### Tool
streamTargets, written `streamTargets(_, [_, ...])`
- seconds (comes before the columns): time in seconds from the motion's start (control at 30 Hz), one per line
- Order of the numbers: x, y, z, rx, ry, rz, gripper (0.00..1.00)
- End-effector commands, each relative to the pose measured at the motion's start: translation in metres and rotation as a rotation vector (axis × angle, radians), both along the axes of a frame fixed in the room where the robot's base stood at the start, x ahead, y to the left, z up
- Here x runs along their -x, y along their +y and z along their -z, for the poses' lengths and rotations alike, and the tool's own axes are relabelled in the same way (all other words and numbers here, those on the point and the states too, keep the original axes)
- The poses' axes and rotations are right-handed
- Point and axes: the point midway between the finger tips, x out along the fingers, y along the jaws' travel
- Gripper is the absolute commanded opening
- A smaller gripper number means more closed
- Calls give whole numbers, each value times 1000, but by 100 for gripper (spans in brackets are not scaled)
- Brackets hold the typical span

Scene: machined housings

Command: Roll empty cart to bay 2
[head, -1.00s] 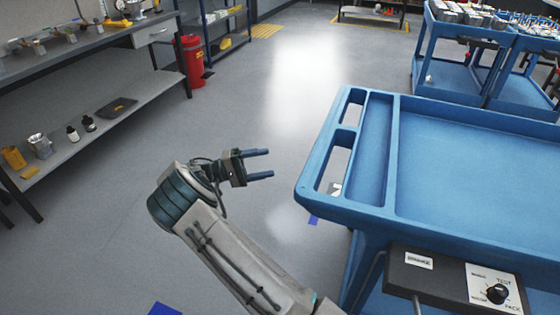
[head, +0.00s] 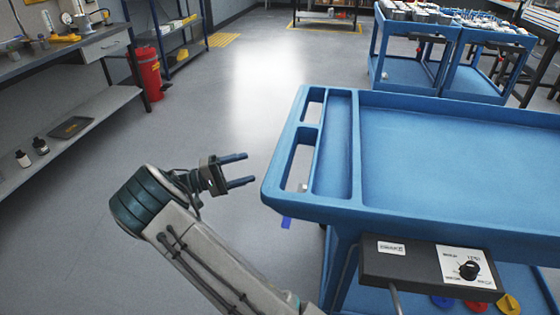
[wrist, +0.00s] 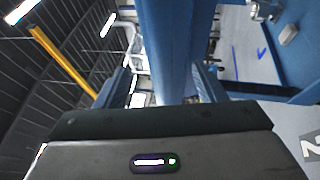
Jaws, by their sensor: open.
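The empty blue cart (head: 450,150) stands at the right in the head view, its top tray bare. Its handle end, with slots in the rim (head: 297,150), faces left. My gripper (head: 240,170) is open and empty, to the left of the handle end and apart from it in the head view. In the wrist view the open jaws (wrist: 163,85) show with a blue upright part (wrist: 165,45) beyond or between them; I cannot tell whether they touch. A floor mark like a "2" (wrist: 312,148) is partly visible at the wrist view's right edge.
A box with a dial (head: 430,265) is at the cart's near side. Two loaded blue carts (head: 415,78) stand at the back right. A workbench (head: 75,120) and red bin (head: 149,75) are at the left. The floor (head: 235,100) between is clear.

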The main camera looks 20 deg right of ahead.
Motion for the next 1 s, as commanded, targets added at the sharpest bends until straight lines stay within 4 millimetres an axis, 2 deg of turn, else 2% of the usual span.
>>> streamTargets(0.4, [16,-80,-16,-1,0,4,64])
streamTargets(0.6, [22,-110,-21,-1,0,2,64])
streamTargets(0.8, [24,-124,-24,0,0,1,64])
streamTargets(1.0, [25,-126,-24,0,0,0,64])
